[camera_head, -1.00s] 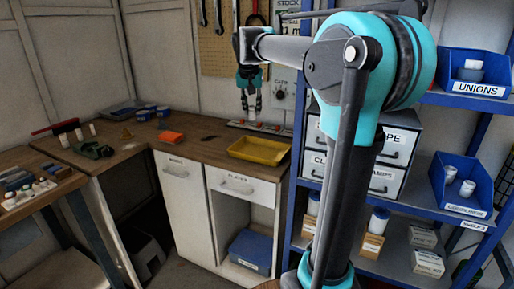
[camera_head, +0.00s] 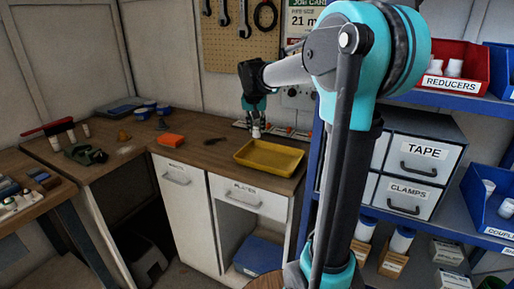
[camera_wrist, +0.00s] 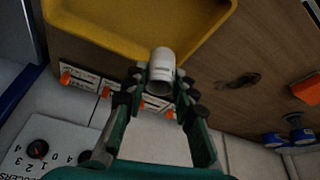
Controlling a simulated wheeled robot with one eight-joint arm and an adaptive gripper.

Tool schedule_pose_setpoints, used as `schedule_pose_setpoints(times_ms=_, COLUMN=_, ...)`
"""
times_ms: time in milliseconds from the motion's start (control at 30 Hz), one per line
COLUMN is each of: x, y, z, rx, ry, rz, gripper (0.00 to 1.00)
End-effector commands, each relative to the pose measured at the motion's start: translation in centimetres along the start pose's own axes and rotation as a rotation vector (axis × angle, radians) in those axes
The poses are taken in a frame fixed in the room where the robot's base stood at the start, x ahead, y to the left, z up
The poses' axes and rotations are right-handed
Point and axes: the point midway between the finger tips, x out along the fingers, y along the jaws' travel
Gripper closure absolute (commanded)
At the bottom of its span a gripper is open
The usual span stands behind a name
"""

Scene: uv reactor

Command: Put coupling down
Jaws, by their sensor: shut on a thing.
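A small white coupling (camera_head: 256,132) is held in my gripper (camera_head: 256,122), which points down near the back edge of the wooden worktop. In the wrist view the coupling (camera_wrist: 161,66) sits between the two fingertips of my gripper (camera_wrist: 158,86), which are shut on it. A yellow tray (camera_head: 283,172) lies on the worktop just in front and to the right of the coupling. The tray's rim (camera_wrist: 75,38) also shows in the wrist view. The coupling appears above the worktop beside the tray; its exact height I cannot tell.
A labelled strip with orange pieces (camera_wrist: 105,92) runs along the back of the worktop. An orange block (camera_head: 171,140) and a dark flat item (camera_head: 213,141) lie left of the tray. A blue shelf with a red reducers bin (camera_head: 462,72) and tape drawers (camera_head: 424,160) stands right.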

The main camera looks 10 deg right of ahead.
Motion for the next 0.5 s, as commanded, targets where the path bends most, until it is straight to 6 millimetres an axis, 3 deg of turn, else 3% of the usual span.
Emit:
schedule_pose_setpoints(times_ms=200, x=3.9, y=0.0, z=1.6, rx=0.000, ry=0.000, rz=0.000, gripper=0.90)
schedule_pose_setpoints(times_ms=500, x=6.5, y=0.0, z=2.6, rx=0.000, ry=0.000, rz=0.000, gripper=0.90)
